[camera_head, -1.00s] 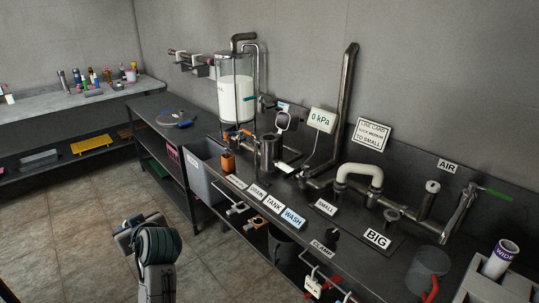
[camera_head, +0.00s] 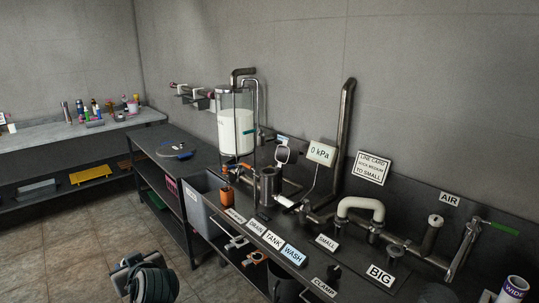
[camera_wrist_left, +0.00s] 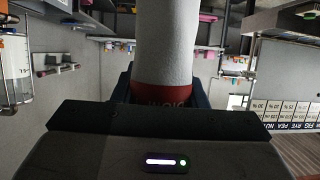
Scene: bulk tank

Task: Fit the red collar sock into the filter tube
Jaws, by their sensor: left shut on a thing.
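The sock shows in the left wrist view as a long pale grey-white sleeve (camera_wrist_left: 165,45) with a red collar (camera_wrist_left: 160,95) that bears partly hidden lettering. My left gripper (camera_wrist_left: 160,88) is shut on the collar, with a dark finger on each side. The sleeve extends away from the jaws, and its far end is out of frame. In the head view only part of an arm of mine shows at the bottom left; its jaws and the sock are not visible there. An upright open-topped metal cylinder (camera_head: 269,186), probably the filter tube, stands on the dark bench, apart from that arm. My right gripper is not in view.
A glass tank (camera_head: 236,130) with white contents stands behind the cylinder. An orange bottle (camera_head: 227,194) stands to its left. Open tiled floor (camera_head: 75,230) lies left of the bench.

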